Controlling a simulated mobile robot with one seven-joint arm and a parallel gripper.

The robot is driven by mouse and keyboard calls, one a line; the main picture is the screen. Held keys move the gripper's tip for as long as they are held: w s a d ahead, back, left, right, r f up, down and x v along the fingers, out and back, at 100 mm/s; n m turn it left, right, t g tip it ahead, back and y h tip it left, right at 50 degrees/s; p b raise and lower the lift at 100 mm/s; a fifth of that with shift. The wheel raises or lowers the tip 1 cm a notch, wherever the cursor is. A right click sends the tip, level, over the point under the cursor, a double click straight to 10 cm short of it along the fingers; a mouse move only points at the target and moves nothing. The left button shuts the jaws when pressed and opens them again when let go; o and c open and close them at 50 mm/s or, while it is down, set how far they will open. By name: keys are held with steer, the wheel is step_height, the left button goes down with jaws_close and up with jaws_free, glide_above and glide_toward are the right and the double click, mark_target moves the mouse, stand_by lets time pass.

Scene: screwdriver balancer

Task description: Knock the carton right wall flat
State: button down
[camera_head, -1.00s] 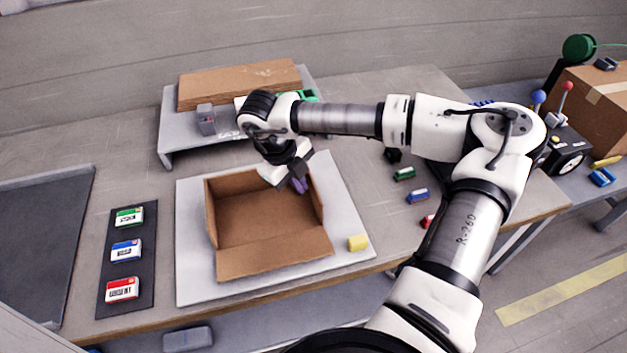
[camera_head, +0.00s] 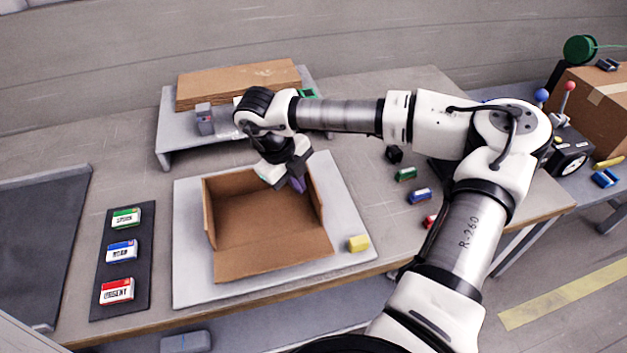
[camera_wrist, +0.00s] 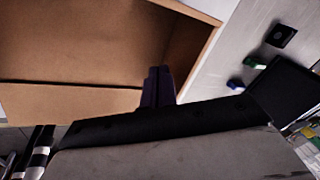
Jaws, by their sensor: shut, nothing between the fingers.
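The open brown carton (camera_head: 262,225) sits on a pale board (camera_head: 190,285) on the workbench. Its near flap (camera_head: 275,258) lies folded down flat toward me. Its left wall (camera_head: 208,212) and right wall (camera_head: 318,205) stand upright. My gripper (camera_head: 298,186) is shut and empty, with its purple fingers inside the carton's far right corner, close to the right wall. In the wrist view the fingers (camera_wrist: 158,86) show against the carton floor (camera_wrist: 75,45), beside a carton wall (camera_wrist: 200,45). I cannot tell whether they touch it.
A yellow block (camera_head: 358,243) sits on the board, right of the carton. Small green (camera_head: 406,174) and blue (camera_head: 420,195) blocks lie farther right. A grey raised shelf (camera_head: 165,140) stands behind. A dark strip (camera_head: 123,295) with labelled cards lies left.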

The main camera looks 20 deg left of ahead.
mark_target(311, 182)
steer(key=shift+d, duration=0.1)
steer(key=shift+w+d+f+b, duration=0.2)
steer(key=shift+w+d+b, duration=0.35)
steer(key=shift+d, duration=0.3)
steer(key=shift+w+d+f+b, duration=0.2)
steer(key=shift+w+d+b, duration=0.25)
steer(key=shift+w+d, duration=0.3)
steer(key=shift+s+d, duration=0.1)
steer(key=shift+s, duration=0.1)
steer(key=shift+s+a+b, duration=0.25)
steer(key=shift+a+b, duration=0.2)
steer(key=shift+a, duration=0.1)
steer(key=shift+r+p, duration=1.45)
steer(key=shift+r, duration=2.1)
